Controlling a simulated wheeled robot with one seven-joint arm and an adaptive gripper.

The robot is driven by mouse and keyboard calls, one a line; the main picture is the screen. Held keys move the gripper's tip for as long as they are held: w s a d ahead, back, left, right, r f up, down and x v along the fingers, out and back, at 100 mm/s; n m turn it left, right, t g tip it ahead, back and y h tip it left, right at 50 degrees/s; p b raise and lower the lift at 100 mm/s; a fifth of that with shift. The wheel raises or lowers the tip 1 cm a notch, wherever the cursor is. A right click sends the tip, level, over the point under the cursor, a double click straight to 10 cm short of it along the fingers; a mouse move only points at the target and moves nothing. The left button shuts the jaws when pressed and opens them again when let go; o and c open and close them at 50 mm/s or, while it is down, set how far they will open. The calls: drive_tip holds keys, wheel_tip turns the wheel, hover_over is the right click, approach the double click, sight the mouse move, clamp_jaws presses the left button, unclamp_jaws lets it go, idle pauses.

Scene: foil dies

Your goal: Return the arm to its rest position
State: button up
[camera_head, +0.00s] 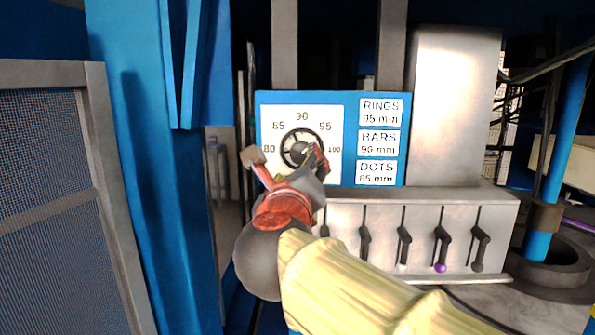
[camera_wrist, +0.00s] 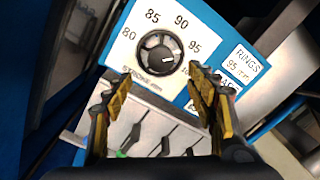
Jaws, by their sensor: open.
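My gripper (camera_head: 290,168) is open in front of a blue panel (camera_head: 350,180) with a round black dial knob (camera_head: 299,147). In the wrist view, the fingers of my gripper (camera_wrist: 162,80) stand apart with nothing between them, below the knob (camera_wrist: 160,53). The knob looks free of the fingers. Its white scale face (camera_wrist: 205,30) bears 80, 85, 90, 95 and a partly hidden 100, with "STROKE mm" beneath. I cannot read the knob's setting surely. My arm reaches in from the lower right of the head view and hides part of the panel's lower edge.
Several black levers hang from a grey box (camera_head: 495,205) below the panel; one has a purple knob (camera_head: 440,268), another a green knob (camera_wrist: 122,154). Labels on the panel read RINGS 95, BARS 90, DOTS 85 mm. A mesh guard (camera_head: 50,180) and blue post (camera_head: 150,170) stand left.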

drive_tip(key=s+a+f+n+g+y, duration=0.25)
drive_tip(key=a+n+y, duration=0.25)
drive_tip(key=a+n, duration=0.25)
drive_tip(key=s+a+f+n+g+y, duration=0.1)
drive_tip(key=s+a+f+n+y, duration=0.15)
drive_tip(key=a+n+y, duration=0.5)
drive_tip(key=s+d+f+n+g+h, duration=0.25)
drive_tip(key=s+d+f+n, duration=0.2)
drive_tip(key=f+n, duration=0.35)
drive_tip(key=s+d+f+n+g+h, duration=0.1)
drive_tip(key=s+d+f+n+g, duration=0.4)
drive_tip(key=f, duration=0.6)
drive_tip(key=s+d+f+h, duration=0.2)
drive_tip(key=s+d+f, duration=0.2)
drive_tip(key=d, duration=0.4)
drive_tip(key=s+d+f+n+g+h, duration=0.1)
drive_tip(key=s+d+f+h, duration=0.2)
drive_tip(key=d, duration=0.6)
drive_tip(key=s+d+f+h, duration=0.3)
drive_tip(key=s+d+f, duration=0.2)
drive_tip(key=d, duration=0.3)
drive_tip(key=shift+s+d+f+g, duration=0.2)
drive_tip(key=shift+d+f+g, duration=0.1)
drive_tip(key=shift+d+f, duration=0.15)
drive_tip(key=shift+a, duration=0.1)
drive_tip(key=shift+c, duration=0.8)
